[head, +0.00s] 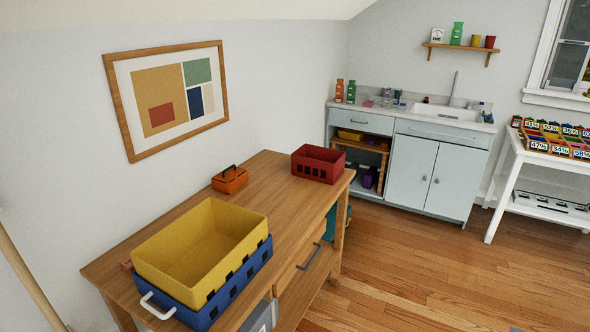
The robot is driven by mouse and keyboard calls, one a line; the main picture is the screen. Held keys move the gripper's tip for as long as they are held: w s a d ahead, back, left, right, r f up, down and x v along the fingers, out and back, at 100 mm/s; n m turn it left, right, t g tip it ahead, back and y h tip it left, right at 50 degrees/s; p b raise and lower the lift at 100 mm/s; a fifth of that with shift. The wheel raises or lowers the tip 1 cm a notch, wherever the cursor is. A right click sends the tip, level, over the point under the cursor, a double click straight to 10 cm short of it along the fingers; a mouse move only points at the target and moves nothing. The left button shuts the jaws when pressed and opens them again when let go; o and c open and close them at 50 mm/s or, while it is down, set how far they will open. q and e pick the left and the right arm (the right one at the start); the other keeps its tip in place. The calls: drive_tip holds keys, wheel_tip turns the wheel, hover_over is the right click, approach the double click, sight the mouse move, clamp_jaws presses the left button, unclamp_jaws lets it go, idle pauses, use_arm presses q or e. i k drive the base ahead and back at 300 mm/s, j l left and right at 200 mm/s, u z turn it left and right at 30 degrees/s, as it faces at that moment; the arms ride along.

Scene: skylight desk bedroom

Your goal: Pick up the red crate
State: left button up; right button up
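The red crate (319,168) stands upright on the far right end of the wooden desk (285,208) in the head view. It has a row of dark slots along its front side and looks empty, though its floor is only partly visible. Neither of my grippers shows in the head view.
A yellow bin (205,284) sits in a blue crate (262,258) with a white handle at the desk's near end. A small orange carrier (230,180) stands near the wall. A sink cabinet (430,165) and a white table (515,160) stand beyond; the wooden floor (440,280) is clear.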

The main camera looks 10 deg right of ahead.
sight(323, 165)
drive_tip(key=u, duration=0.4)
drive_tip(key=l+u, duration=0.1)
drive_tip(key=u, duration=0.35)
drive_tip(key=i+l+u, duration=0.1)
drive_tip(key=u, duration=0.3)
drive_tip(key=l+u, duration=0.1)
drive_tip(key=u, duration=0.75)
drive_tip(key=l, duration=0.8)
drive_tip(key=k+l, duration=0.1)
drive_tip(key=l, duration=1.5)
drive_tip(key=k+l+u, duration=0.1)
drive_tip(key=l, duration=0.7)
drive_tip(key=k+l, duration=0.1)
drive_tip(key=l, duration=0.7)
drive_tip(key=k+l, duration=0.1)
drive_tip(key=l, duration=0.7)
